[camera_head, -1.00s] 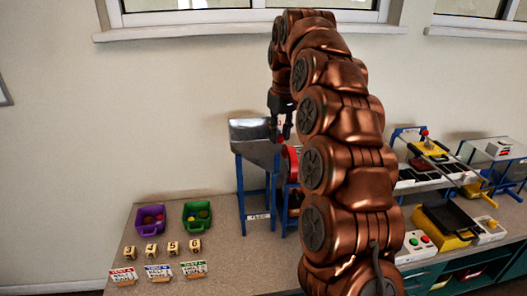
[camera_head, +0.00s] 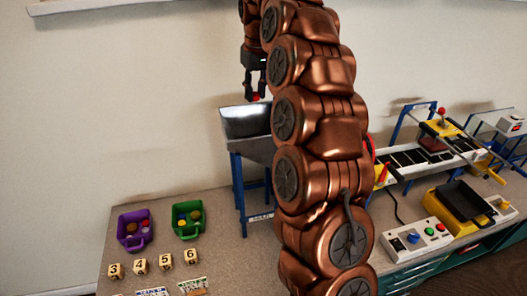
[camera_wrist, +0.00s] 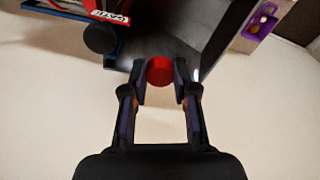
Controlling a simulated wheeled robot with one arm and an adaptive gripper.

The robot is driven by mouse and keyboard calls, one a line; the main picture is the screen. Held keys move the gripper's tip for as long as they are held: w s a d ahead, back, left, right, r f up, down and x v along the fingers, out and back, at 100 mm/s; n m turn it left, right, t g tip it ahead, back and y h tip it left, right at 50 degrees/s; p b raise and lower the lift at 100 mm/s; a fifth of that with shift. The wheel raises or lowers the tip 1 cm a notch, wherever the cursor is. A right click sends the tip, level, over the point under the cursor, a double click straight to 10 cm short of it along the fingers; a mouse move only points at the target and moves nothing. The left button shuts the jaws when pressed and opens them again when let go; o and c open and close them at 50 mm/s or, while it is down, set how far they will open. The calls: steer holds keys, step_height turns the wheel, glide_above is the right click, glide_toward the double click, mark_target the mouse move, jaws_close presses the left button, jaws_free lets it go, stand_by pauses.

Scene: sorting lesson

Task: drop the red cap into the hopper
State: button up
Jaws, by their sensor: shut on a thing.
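The red cap (camera_wrist: 160,71) is held between the two fingertips of my gripper (camera_wrist: 160,88) in the wrist view. In the head view my gripper (camera_head: 256,92) points down above the grey metal hopper (camera_head: 246,122), and a bit of the red cap (camera_head: 256,97) shows at its tips. The hopper stands on a blue frame. In the wrist view the hopper's dark sloping inside (camera_wrist: 188,28) lies beyond the cap. My arm hides the hopper's right side and the things behind it in the head view.
A purple bin (camera_head: 134,230) and a green bin (camera_head: 187,220) hold small coloured pieces. Several numbered blocks (camera_head: 140,264) stand in front of them. At the right are a yellow and black device (camera_head: 459,208) and a button box (camera_head: 424,239). The wall is close behind the hopper.

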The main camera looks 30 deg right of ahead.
steer(key=shift+f+b, duration=1.35)
steer(key=shift+f, duration=1.2)
steer(key=o, duration=0.7)
steer(key=shift+s+a, duration=0.1)
steer(key=shift+n+g, duration=0.3)
steer(key=s+a, duration=0.1)
steer(key=s, duration=0.1)
steer(key=s+a+r+p, duration=0.1)
steer(key=s+a, duration=0.1)
steer(key=s+a+r+p, duration=0.1)
steer(key=s+a, duration=0.1)
steer(key=shift+s+a, duration=0.1)
steer(key=shift+s, duration=0.25)
steer(key=s+a+f+g+p, duration=0.1)
steer(key=s+a+f+p, duration=0.1)
steer(key=s, duration=0.9)
steer(key=s+a+f+m+p, duration=0.1)
steer(key=s+a+f+p, duration=0.1)
steer(key=s, duration=1)
steer(key=s+a+f+m+g+p, duration=0.1)
steer(key=s+a+f+p, duration=0.1)
steer(key=s, duration=0.9)
steer(key=shift+s+a+f+g, duration=0.3)
steer(key=shift+a+f, duration=0.15)
steer(key=shift+f, duration=0.2)
